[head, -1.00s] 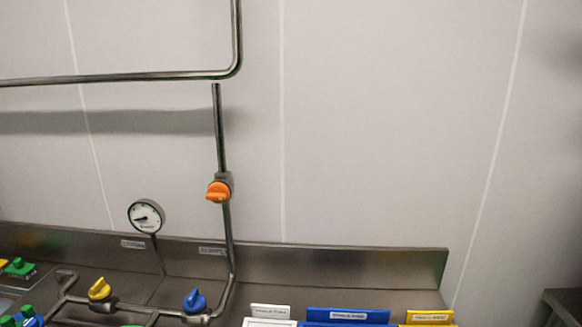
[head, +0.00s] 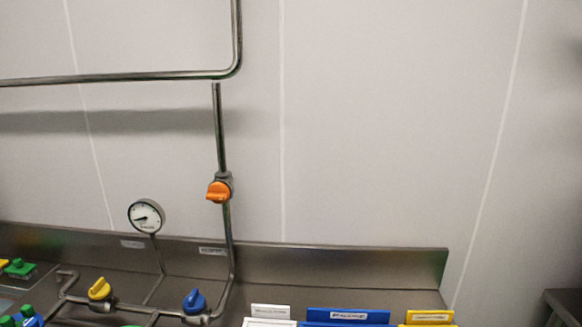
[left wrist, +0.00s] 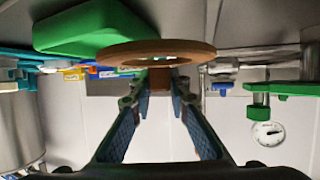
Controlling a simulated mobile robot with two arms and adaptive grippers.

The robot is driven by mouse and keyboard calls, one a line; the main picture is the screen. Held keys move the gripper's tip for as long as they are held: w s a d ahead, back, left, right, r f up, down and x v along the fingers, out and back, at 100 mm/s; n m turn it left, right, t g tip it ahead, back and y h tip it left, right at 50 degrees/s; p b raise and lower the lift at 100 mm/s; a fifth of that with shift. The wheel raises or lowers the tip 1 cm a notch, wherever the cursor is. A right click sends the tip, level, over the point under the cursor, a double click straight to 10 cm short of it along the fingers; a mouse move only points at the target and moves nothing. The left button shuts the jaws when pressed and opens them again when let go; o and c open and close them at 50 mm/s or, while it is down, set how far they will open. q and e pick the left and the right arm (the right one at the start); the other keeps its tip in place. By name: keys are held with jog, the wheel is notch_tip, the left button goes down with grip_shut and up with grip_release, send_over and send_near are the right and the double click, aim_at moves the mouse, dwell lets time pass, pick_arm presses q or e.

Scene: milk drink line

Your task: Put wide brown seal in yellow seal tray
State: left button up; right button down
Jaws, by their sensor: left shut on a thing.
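The wide brown seal (left wrist: 155,52) is a flat brown ring with an open middle, seen edge-on in the left wrist view. My left gripper (left wrist: 160,82) is shut on it, with a brown part between the fingertips. The yellow seal tray (head: 430,317) is at the bottom right of the head view, with a label on its raised back; its lower part is cut off by the frame. Neither my grippers nor the seal show in the head view.
A blue tray (head: 347,315) and a white tray (head: 270,311) stand left of the yellow one. Pipes with blue (head: 194,300), yellow (head: 100,289) and orange (head: 218,191) valves and a gauge (head: 146,215) are further left. A large green object (left wrist: 95,30) is near the seal.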

pick_arm(q)
jog(key=r+m+h, duration=0.1)
jog(key=r, duration=0.1)
jog(key=r+m+g+h, duration=0.1)
jog(key=r, duration=0.1)
jog(key=r+m+g+h, duration=0.1)
jog(key=shift+s+d+r, duration=0.15)
jog(key=shift+s+r, duration=0.1)
jog(key=shift+r, duration=0.15)
notch_tip(320, 180, up, 10)
jog(key=s+m+g+h, duration=0.2)
jog(key=m, duration=0.1)
jog(key=shift+s+a+f+g+h, duration=0.25)
jog(key=shift+s+a+g+h, duration=0.1)
jog(key=shift+g+h, duration=0.05)
